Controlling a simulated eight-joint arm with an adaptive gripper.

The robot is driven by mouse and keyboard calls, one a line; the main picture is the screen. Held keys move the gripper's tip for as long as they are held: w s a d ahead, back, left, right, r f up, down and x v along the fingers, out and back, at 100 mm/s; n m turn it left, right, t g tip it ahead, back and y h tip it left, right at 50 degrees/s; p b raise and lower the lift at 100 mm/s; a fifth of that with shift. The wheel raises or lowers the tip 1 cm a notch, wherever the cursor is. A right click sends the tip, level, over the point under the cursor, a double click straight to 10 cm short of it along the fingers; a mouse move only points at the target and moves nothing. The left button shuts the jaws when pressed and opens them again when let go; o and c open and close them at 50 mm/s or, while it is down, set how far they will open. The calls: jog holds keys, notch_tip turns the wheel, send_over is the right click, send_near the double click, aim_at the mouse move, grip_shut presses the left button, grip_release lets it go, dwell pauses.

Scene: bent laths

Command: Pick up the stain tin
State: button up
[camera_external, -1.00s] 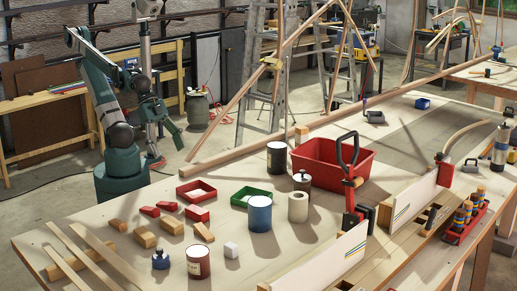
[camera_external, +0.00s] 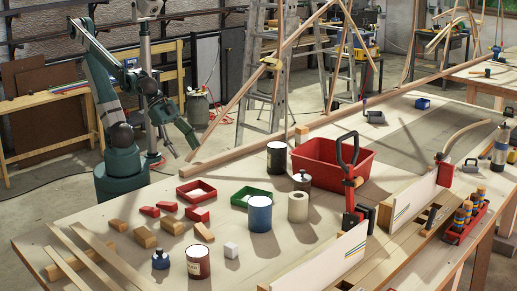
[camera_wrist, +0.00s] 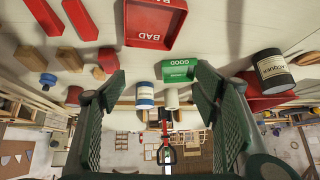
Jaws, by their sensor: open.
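Several tins stand on the workbench, and I cannot tell by label which one is the stain tin. In the external view there are a dark tin (camera_external: 277,159), a blue tin (camera_external: 260,215), a dark red tin with a pale label (camera_external: 198,263) and a cream tin (camera_external: 298,208). The wrist view shows a blue and white tin (camera_wrist: 145,95) and a dark tin with a cream label (camera_wrist: 272,68), its lettering hard to read. My gripper (camera_external: 182,148) is open and empty, beyond the bench's left far edge, apart from all tins. It shows also in the wrist view (camera_wrist: 161,82).
A red tray (camera_external: 196,191) marked BAD and a green tray (camera_external: 251,197) marked GOOD lie near the tins. A large red tote (camera_external: 333,165) stands behind them. Wooden blocks (camera_external: 144,237) and laths (camera_external: 110,258) lie at the front left. A long beam runs along the far edge.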

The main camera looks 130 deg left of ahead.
jog(key=w+a+n+t+y, duration=0.1)
jog(key=w+a+n+y, duration=0.15)
jog(key=w+a, duration=0.65)
jog(key=w+a+n+t+y, duration=0.25)
jog(key=w+a, duration=0.35)
jog(key=w, duration=0.7)
jog(key=t+y, duration=0.2)
send_near(304, 178)
jog(key=a, duration=0.1)
jog(key=shift+w+a+f+p, duration=0.15)
jog(key=shift+f+p, duration=0.1)
jog(key=shift+f, duration=0.1)
jog(key=shift+w+a+f+p, duration=0.1)
jog(key=shift+a+f+p, duration=0.1)
jog(key=shift+f, duration=0.15)
jog(key=shift+x, duration=1.3)
jog(key=shift+b+x, duration=0.85)
jog(key=shift+x, duration=1.6)
jog(key=shift+w+r, duration=0.15)
jog(key=shift+w, duration=0.05)
